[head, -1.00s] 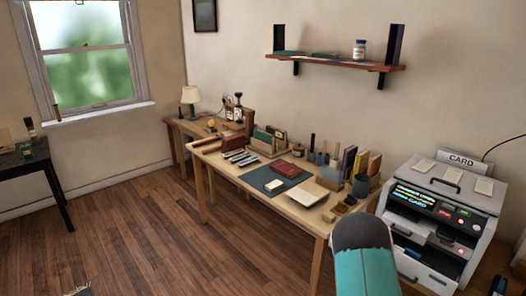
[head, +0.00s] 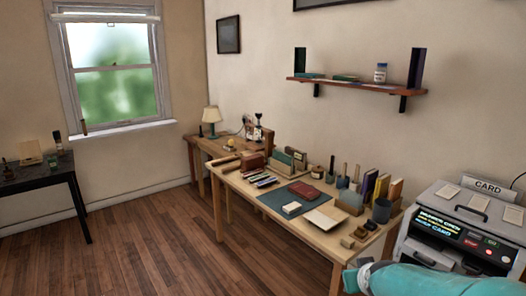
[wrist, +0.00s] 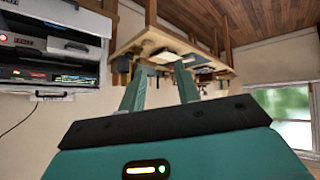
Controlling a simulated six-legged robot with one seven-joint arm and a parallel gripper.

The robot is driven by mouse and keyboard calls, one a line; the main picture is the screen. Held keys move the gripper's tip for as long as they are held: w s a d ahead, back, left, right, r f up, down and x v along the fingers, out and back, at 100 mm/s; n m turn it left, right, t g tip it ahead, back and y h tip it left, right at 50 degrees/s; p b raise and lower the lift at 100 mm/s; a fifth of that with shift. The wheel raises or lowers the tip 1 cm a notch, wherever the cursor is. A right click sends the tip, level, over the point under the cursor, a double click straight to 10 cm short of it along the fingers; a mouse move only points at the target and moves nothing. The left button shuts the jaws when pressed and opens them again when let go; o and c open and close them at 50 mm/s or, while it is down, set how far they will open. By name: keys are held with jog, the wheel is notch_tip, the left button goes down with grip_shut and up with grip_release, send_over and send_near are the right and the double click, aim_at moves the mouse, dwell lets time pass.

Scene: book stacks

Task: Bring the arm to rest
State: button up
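My teal arm (head: 440,281) crosses the lower right corner of the head view, in front of the grey card machine. In the wrist view, which is turned upside down, my gripper (wrist: 160,70) shows two teal fingers standing apart. Nothing is held between them. Behind the fingers, at a distance, is the wooden worktable. My gripper's fingers cannot be made out clearly in the head view.
The worktable (head: 316,237) holds books, a green mat (head: 287,207) and pots. The card machine (head: 447,223) stands close by my arm at right. A shelf (head: 357,85) hangs above. A dark side table (head: 30,178) is at left. The wooden floor (head: 130,245) is clear.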

jog(key=s+a+r+g, duration=0.1)
jog(key=s+a+r, duration=0.2)
jog(key=s, duration=0.7)
jog(key=s+a+r+g+y, duration=0.1)
jog(key=s+a+r, duration=0.3)
jog(key=s, duration=0.7)
jog(key=shift+a+r+m+g, duration=0.15)
jog(key=shift+a+m+g, duration=0.15)
jog(key=shift+a+g, duration=0.45)
